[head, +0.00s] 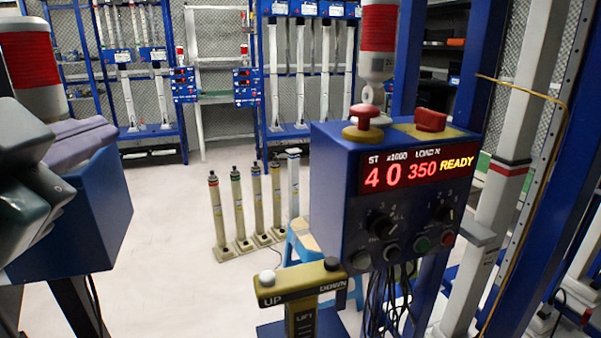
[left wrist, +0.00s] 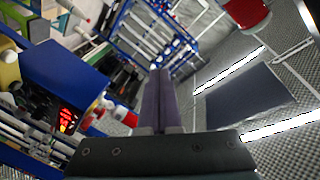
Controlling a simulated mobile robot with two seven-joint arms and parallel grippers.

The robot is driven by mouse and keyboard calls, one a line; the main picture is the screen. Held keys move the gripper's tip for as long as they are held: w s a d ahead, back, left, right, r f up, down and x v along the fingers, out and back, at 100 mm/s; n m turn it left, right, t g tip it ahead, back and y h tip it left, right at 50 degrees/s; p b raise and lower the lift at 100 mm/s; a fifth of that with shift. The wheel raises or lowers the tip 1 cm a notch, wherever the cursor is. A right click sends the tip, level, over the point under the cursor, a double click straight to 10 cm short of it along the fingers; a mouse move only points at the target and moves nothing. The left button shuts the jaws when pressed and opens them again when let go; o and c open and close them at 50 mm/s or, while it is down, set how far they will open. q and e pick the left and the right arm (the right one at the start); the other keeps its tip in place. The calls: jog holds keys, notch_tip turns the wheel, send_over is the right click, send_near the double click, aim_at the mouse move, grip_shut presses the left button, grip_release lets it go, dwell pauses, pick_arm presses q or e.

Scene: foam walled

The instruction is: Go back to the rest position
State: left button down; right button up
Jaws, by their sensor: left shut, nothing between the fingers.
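My left gripper (head: 108,131) is at the left edge of the head view, with a grey-green body and purple fingers. It is in front of a blue box (head: 98,215), overlapping its upper part; I cannot tell whether they touch. In the left wrist view the two purple fingers of the left gripper (left wrist: 160,74) lie together, shut, with nothing between them. My right gripper is in neither view.
A blue control box (head: 335,205) with a lit red display (head: 418,172) stands right of centre. A yellow UP/DOWN pedestal (head: 300,284) is in front. Several upright posts (head: 256,205) stand behind. Pale floor (head: 165,270) is open between the boxes.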

pick_arm(q)
jog(key=s+a+f+n+g+p, duration=0.25)
jog(key=s+f+n+g, duration=0.25)
jog(key=s+f+g, duration=0.7)
jog(key=s+d+f+n+g+h+p, duration=0.15)
jog(key=s+p, duration=0.25)
jog(key=s, duration=0.6)
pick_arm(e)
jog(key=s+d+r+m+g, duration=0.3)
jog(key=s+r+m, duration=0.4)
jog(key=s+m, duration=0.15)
pick_arm(q)
notch_tip(320, 180, up, 35)
jog(key=p, duration=3.4)
jog(key=shift+w+f, duration=0.2)
jog(key=shift+w, duration=0.1)
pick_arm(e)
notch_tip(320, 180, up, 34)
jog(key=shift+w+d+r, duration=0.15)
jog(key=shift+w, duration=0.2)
